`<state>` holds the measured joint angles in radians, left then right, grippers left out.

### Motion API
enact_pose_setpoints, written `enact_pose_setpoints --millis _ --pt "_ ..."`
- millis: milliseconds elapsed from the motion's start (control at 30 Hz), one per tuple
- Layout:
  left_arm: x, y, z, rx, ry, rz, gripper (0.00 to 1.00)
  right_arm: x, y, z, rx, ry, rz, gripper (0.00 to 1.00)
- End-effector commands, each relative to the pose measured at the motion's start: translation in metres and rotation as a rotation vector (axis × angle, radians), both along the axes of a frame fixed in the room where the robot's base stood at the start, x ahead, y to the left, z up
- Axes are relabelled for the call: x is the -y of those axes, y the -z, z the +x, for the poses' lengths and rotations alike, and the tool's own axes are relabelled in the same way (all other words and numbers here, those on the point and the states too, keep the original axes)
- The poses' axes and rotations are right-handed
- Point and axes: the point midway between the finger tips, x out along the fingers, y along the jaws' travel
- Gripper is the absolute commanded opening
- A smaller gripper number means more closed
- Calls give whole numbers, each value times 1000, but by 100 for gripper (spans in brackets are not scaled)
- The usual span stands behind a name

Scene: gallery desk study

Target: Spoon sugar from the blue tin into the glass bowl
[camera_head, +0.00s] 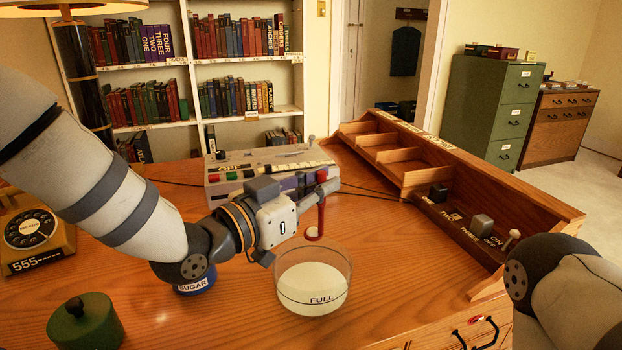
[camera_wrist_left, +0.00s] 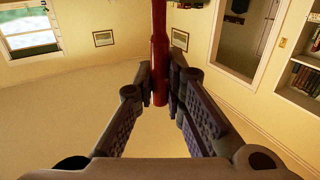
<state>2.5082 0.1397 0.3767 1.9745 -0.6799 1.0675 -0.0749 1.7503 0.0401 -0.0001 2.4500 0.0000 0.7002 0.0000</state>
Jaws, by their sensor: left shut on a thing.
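My left gripper (camera_head: 322,187) is shut on the red handle of a spoon (camera_head: 321,219). The handle hangs down from the fingers, and the small bowl end with something white in it is just above the far right rim of the glass bowl. The glass bowl (camera_head: 313,289) stands on the desk, marked FULL, with pale contents up to about that line. The blue sugar tin (camera_head: 195,283) is mostly hidden behind my left arm; its SUGAR label shows. In the left wrist view the red handle (camera_wrist_left: 159,60) runs between the fingers. My right gripper is out of view.
A green lidded pot (camera_head: 86,322) and a yellow telephone (camera_head: 35,235) stand at the left. A grey device with buttons (camera_head: 270,165) is behind the bowl. A wooden compartment unit with switches (camera_head: 450,200) borders the right. The desk right of the bowl is clear.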

Motion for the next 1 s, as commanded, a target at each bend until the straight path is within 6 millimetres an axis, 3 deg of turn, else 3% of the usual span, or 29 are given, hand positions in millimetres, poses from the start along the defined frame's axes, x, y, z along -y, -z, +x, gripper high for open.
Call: enact_pose_setpoints --millis 33,200,500,800,1000 --pt "0 13 1 -12 0 -1 0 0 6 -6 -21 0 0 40" --pt "0 29 1 -11 -1 1 0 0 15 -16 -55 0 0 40" --pt "-1 25 1 -6 -2 -7 0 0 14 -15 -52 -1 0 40" --pt "-22 27 16 -162 -3 -207 0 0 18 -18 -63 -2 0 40" --pt "-22 26 16 -168 -1 -215 0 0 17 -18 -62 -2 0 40"
